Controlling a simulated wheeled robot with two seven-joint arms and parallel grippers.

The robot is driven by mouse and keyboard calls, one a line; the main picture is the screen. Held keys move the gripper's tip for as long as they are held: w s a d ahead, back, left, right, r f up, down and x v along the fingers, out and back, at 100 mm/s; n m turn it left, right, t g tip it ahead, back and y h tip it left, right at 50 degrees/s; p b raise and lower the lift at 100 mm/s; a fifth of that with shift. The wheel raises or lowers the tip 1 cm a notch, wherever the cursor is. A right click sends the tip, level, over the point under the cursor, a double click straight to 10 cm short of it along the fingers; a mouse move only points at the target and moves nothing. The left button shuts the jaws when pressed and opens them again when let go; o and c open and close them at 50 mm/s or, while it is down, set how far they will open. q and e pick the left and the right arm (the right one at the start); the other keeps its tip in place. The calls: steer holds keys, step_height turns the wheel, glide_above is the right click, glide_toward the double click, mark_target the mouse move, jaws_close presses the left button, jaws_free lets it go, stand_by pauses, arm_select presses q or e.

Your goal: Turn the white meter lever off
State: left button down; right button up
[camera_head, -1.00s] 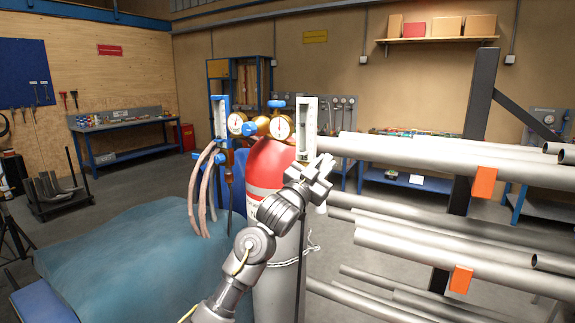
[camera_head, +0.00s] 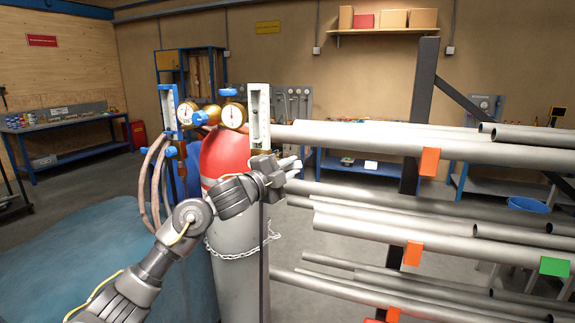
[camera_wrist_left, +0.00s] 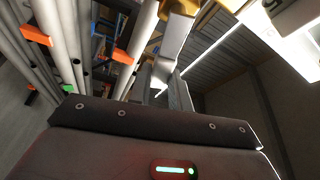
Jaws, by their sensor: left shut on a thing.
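The white meter (camera_head: 259,115) is an upright white block with a clear tube, right of the two gold gauges (camera_head: 232,115) on the red-topped gas cylinder (camera_head: 222,160). My left gripper (camera_head: 288,165) is at the meter's lower end, its fingers toward the right. It is shut on the white meter lever, which the gripper hides in the head view. In the left wrist view a pale piece, seemingly the lever (camera_wrist_left: 166,68), shows between the fingers. My right gripper is in neither view.
A rack of long grey pipes (camera_head: 390,146) extends right, close beside the gripper. A blue meter (camera_head: 169,107) with hoses stands left of the gauges. A chain (camera_head: 236,254) crosses the cylinder. A teal-covered mass (camera_head: 95,245) lies at lower left.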

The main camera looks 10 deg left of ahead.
arm_select(q)
steer(key=shift+f+m+g, duration=0.6)
steer(key=shift+f+m, duration=0.1)
steer(key=shift+m, duration=0.7)
steer(key=shift+f, duration=0.1)
steer(key=c, duration=1.3)
jaws_free()
steer(key=shift+d, duration=0.1)
steer(key=shift+b+v, duration=1.9)
steer(key=shift+v, duration=3.55)
